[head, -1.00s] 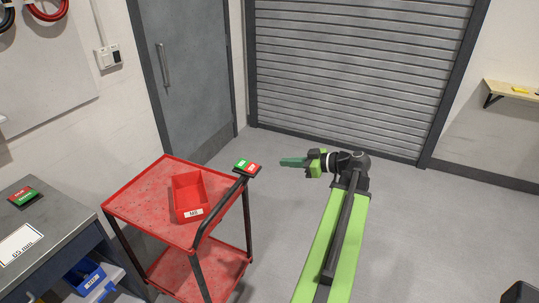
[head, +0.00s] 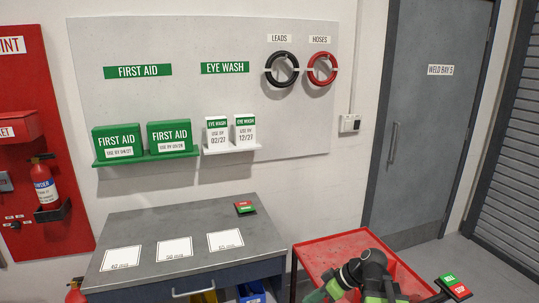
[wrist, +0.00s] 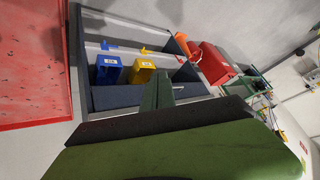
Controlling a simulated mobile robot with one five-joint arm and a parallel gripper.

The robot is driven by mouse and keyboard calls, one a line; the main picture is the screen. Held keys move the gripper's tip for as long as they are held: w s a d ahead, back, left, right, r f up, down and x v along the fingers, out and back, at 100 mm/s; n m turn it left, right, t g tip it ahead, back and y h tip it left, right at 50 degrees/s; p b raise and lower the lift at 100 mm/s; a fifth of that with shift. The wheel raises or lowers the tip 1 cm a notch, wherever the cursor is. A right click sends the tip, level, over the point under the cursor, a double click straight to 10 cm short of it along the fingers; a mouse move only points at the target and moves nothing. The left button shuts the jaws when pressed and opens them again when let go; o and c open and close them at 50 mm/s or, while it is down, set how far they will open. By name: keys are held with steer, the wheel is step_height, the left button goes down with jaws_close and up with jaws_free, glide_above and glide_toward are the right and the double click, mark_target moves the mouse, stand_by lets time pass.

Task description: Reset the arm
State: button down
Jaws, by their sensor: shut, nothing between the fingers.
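My gripper (head: 314,297) is at the bottom of the head view, partly cut off by the frame edge, in front of the red cart (head: 322,249). In the wrist view its dark green fingers (wrist: 158,90) are together with nothing between them. They point toward the open shelf below the workbench. My folded arm hides part of the red tray (head: 410,281) on the cart.
The grey workbench (head: 150,231) bears white cards and a red and green button box (head: 245,207). Another button box (head: 455,287) is at the cart's right. A blue bin (wrist: 108,68) and a yellow bin (wrist: 142,68) show under the bench.

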steer(key=s+a+f+m+g+h, duration=0.2)
steer(key=s+a+f+m+h, duration=0.1)
steer(key=s+a+f+h, duration=0.15)
steer(key=d+f+m+h, duration=0.1)
steer(key=d+m+h, duration=0.2)
steer(key=d+m, duration=0.4)
steer(key=shift+d+f+m, duration=0.15)
steer(key=shift+f+m, duration=0.05)
steer(key=shift+m, duration=0.2)
steer(key=shift+s+h, duration=0.1)
steer(key=shift+h, duration=0.15)
